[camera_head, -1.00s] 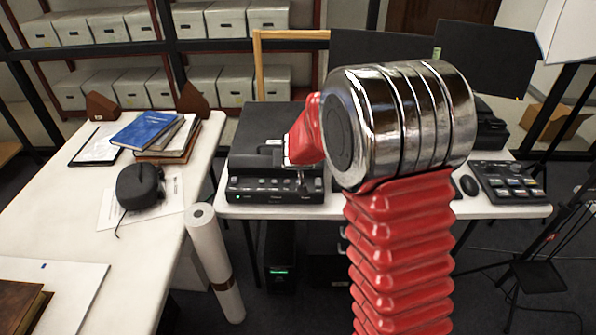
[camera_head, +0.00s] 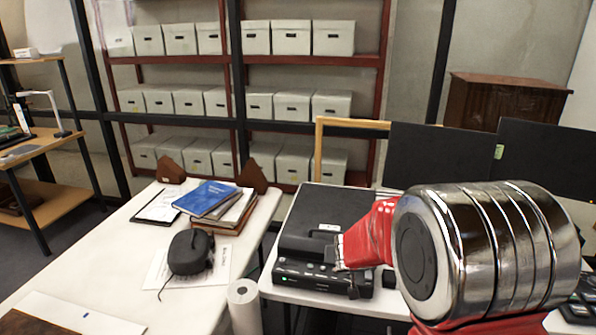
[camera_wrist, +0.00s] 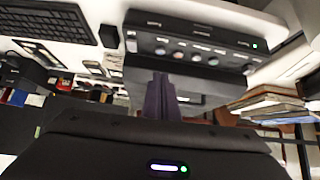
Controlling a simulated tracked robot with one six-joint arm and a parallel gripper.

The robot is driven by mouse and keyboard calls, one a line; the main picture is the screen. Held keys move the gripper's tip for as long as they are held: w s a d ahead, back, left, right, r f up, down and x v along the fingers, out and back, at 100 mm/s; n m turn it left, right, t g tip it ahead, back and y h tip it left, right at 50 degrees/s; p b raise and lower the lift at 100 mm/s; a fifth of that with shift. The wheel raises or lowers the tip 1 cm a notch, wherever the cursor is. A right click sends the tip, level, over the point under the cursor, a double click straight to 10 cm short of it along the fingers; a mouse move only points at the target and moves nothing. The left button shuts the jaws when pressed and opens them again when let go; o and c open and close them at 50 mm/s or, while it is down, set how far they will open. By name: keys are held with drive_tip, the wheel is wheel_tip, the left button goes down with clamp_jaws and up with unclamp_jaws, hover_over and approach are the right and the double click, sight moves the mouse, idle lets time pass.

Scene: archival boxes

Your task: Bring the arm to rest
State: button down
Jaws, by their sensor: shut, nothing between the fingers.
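My arm comes up at the right of the head view, with a shiny metal joint and a red sleeve. My gripper (camera_head: 354,284) is small at the end of the red forearm, by the front right of a black scanner-like device (camera_head: 325,275) on the white table. In the wrist view my gripper (camera_wrist: 161,88) shows as dark fingers close together, with nothing between them. The same black device, with knobs and a green light, shows in the wrist view (camera_wrist: 195,52), upside down. I cannot tell whether the gripper touches it.
On the left white table (camera_head: 120,265) lie a blue book (camera_head: 206,198), a clipboard (camera_head: 159,205) and a dark rounded object (camera_head: 190,252). A paper roll (camera_head: 243,305) stands between the tables. Shelves of grey archival boxes (camera_head: 291,37) line the back. Dark monitors (camera_head: 440,155) stand at right.

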drive_tip(key=s+d+r+n+g+h, duration=0.1)
drive_tip(key=s+d+r+n+g, duration=0.15)
drive_tip(key=s, duration=0.65)
drive_tip(key=s+d+r+n+g+h, duration=0.1)
drive_tip(key=s+d+g, duration=0.15)
drive_tip(key=s, duration=0.55)
drive_tip(key=s+a+r+y, duration=0.1)
drive_tip(key=s+a+r, duration=0.2)
drive_tip(key=s, duration=0.3)
drive_tip(key=s+a+r+t+y, duration=0.1)
drive_tip(key=s+a+r+y, duration=0.1)
drive_tip(key=s+r, duration=0.3)
drive_tip(key=s+a+r+t+y, duration=0.1)
drive_tip(key=s+a+r, duration=0.3)
drive_tip(key=s, duration=0.3)
drive_tip(key=shift+a+r, duration=0.15)
drive_tip(key=shift+a, duration=0.25)
drive_tip(key=shift+a+m, duration=0.1)
drive_tip(key=shift+m, duration=0.15)
